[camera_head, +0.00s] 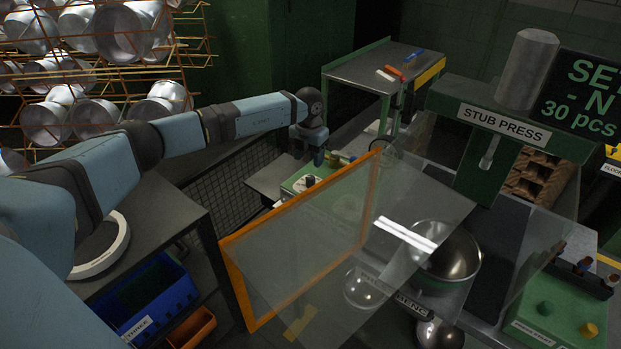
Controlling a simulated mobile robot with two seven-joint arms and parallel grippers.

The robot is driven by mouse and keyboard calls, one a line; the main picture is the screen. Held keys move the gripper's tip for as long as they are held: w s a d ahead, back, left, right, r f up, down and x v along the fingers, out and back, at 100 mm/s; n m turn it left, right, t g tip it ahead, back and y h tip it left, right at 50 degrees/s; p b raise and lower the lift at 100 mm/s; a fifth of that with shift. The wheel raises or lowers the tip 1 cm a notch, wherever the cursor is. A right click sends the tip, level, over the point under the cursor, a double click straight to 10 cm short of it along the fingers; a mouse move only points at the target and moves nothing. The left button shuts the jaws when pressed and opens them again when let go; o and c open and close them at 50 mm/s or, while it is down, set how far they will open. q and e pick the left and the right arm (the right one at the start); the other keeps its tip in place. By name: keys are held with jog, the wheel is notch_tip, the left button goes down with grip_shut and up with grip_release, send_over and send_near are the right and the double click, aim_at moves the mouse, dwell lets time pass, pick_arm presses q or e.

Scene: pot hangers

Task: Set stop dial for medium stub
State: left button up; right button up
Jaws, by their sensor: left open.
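My left gripper (308,154) is open and empty, pointing down from the end of my blue-grey arm. It is above and close to a small green control box (291,185) beside the stub press (503,123). A dark knob (309,181) sits on that box just under the gripper; it may be the stop dial, but its markings are too small to read. A gap seems to show between the knob and the fingers. My right gripper is not in view.
A clear guard panel with an orange frame (232,282) stands in front of the press. A metal bowl (446,255) sits behind it. Wire racks of pots (120,30) are at back left. Blue (150,300) and orange bins (192,328) are low at left.

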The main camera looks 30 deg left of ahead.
aim_at(310, 178)
pick_arm(q)
notch_tip(310, 178, down, 9)
jog(key=shift+w+r, duration=0.1)
dwell(0.3)
jog(key=c, duration=0.9)
